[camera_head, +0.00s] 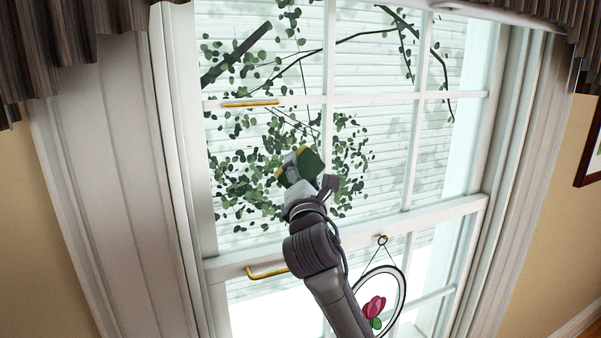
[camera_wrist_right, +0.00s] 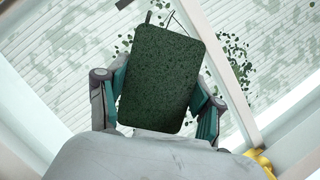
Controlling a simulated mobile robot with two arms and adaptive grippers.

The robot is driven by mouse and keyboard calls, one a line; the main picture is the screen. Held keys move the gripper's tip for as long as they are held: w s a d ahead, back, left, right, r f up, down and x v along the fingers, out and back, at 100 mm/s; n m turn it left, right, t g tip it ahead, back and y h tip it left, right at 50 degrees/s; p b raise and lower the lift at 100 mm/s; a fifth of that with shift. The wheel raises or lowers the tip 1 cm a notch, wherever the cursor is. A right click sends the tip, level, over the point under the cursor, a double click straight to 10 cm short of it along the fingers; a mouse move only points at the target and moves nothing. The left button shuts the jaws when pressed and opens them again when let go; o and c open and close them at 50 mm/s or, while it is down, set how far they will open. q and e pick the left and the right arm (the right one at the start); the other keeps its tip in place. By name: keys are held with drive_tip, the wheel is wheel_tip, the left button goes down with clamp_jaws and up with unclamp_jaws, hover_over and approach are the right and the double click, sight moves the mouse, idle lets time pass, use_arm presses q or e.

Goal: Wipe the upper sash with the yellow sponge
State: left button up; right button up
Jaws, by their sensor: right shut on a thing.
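The upper sash (camera_head: 372,98) is a white frame with several glass panes and thin crossing bars. My right gripper (camera_head: 300,172) is in front of its lower left panes. It is shut on the sponge (camera_head: 314,164), whose dark green side faces me, with a little yellow showing at the edges. In the right wrist view the sponge's green face (camera_wrist_right: 160,78) sits between the two fingers (camera_wrist_right: 158,100). I cannot tell whether the sponge touches the glass. My left gripper is not in view.
A brass handle (camera_head: 266,272) is on the lower sash, and a brass bar (camera_head: 250,104) is on the upper sash's crossbar. An oval ornament with a pink flower (camera_head: 374,306) hangs below right. Brown curtains (camera_head: 70,50) hang at the top. A picture frame (camera_head: 590,155) is at right.

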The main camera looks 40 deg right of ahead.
drive_tip(key=shift+s+a, duration=0.25)
drive_tip(key=shift+s, duration=0.7)
drive_tip(key=shift+s+a, duration=0.25)
drive_tip(key=shift+s, duration=0.65)
drive_tip(key=shift+s+a, duration=0.25)
drive_tip(key=shift+s, duration=0.7)
drive_tip(key=s, duration=0.3)
drive_tip(key=shift+a, duration=0.35)
drive_tip(key=shift+w+f, duration=0.1)
drive_tip(key=shift+f, duration=0.05)
